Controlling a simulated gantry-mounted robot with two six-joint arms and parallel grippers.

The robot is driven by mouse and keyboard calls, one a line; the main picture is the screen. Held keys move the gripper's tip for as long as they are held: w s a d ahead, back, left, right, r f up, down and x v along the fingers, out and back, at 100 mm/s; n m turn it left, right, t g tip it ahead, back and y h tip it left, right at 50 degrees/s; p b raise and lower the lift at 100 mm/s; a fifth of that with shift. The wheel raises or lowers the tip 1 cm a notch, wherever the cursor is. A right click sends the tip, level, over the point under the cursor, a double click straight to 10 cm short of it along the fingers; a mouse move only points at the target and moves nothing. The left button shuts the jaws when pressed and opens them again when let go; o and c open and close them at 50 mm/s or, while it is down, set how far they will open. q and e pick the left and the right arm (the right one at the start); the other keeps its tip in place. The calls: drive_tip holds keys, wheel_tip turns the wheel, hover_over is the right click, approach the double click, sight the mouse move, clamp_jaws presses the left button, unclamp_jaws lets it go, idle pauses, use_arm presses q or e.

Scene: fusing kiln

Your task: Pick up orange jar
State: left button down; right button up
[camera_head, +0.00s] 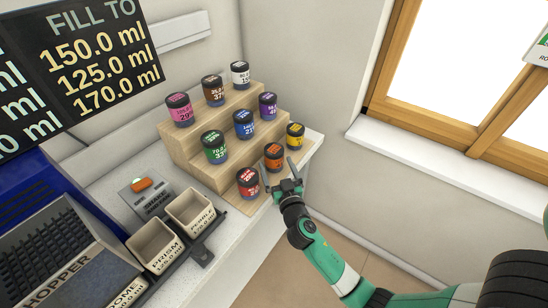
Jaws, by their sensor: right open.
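The orange jar (273,161) has a dark lid and stands upright on the lowest step of the wooden stand (179,150). It is between the red jar (248,187) and the yellow jar (295,140). My right gripper (278,170) is open and empty, with its two fingers pointing toward the orange jar from the front. One finger is near the red jar and the other is right of the orange jar. I cannot tell whether either touches a jar. My left gripper is not in view.
Green (214,152), blue (245,128) and purple (268,109) jars stand on the middle step. Pink (180,114), brown (213,94) and white (240,77) jars stand higher. Labelled cups (190,208) and a blue hopper (50,225) are at left. A window (480,80) is at right.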

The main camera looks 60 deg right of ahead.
sight(274, 153)
drive_tip(key=x, duration=0.5)
drive_tip(key=shift+d+r, duration=0.25)
drive_tip(key=shift+r, duration=0.1)
drive_tip(key=c, duration=1.2)
drive_tip(key=shift+c, duration=0.8)
drive_tip(key=shift+r+p, duration=0.1)
drive_tip(key=shift+p, duration=0.2)
